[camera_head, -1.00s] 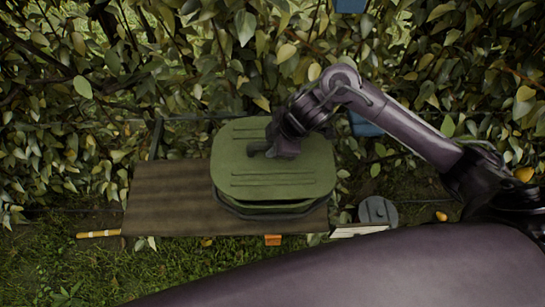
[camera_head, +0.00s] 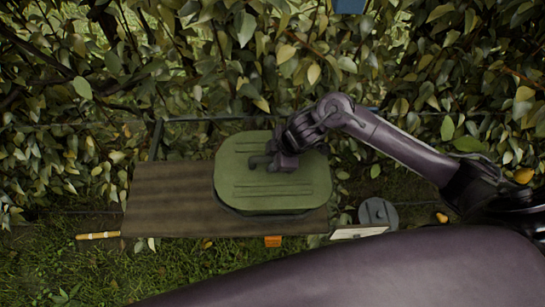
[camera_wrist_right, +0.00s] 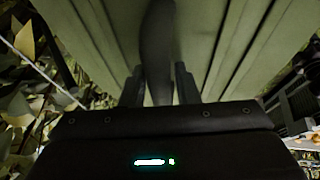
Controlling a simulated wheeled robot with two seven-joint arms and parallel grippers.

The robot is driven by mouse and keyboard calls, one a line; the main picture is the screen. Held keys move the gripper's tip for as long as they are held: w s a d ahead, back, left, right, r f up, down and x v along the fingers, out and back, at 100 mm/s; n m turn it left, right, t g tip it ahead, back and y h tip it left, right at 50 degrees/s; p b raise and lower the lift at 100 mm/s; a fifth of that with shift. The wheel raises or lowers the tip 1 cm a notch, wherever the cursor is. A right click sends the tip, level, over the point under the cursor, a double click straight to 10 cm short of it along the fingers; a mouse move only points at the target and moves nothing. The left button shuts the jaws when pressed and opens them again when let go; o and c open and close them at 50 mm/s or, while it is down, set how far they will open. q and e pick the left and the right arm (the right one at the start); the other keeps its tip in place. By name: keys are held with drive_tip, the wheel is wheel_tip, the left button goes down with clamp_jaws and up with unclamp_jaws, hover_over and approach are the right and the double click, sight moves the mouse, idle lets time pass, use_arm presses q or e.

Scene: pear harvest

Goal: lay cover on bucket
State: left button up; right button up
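The cover (camera_head: 272,192) is a green, ridged lid with rounded corners. It lies about level over the bucket on the brown board. Of the bucket, only a thin dark rim (camera_head: 233,209) shows below the cover's front edge; the rest is hidden. My right gripper (camera_head: 266,163) is above the cover's middle, shut on its handle. In the right wrist view, the dark handle (camera_wrist_right: 158,45) runs between the two fingers (camera_wrist_right: 159,88), with the green cover (camera_wrist_right: 215,30) behind. I cannot tell whether the cover fully touches the rim. My left gripper is not in view.
The brown board (camera_head: 165,205) has bare room left of the bucket. A grey round lid-like thing (camera_head: 378,213) and a pale flat box (camera_head: 358,232) are at the right. An orange item (camera_head: 273,241) shows at the front edge. Leafy hedge stands close behind.

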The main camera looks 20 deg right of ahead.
drive_tip(key=shift+o, duration=1.1)
drive_tip(key=shift+r, duration=0.25)
drive_tip(key=v, duration=1.2)
drive_tip(key=shift+b, duration=0.4)
drive_tip(key=shift+s+f, duration=0.1)
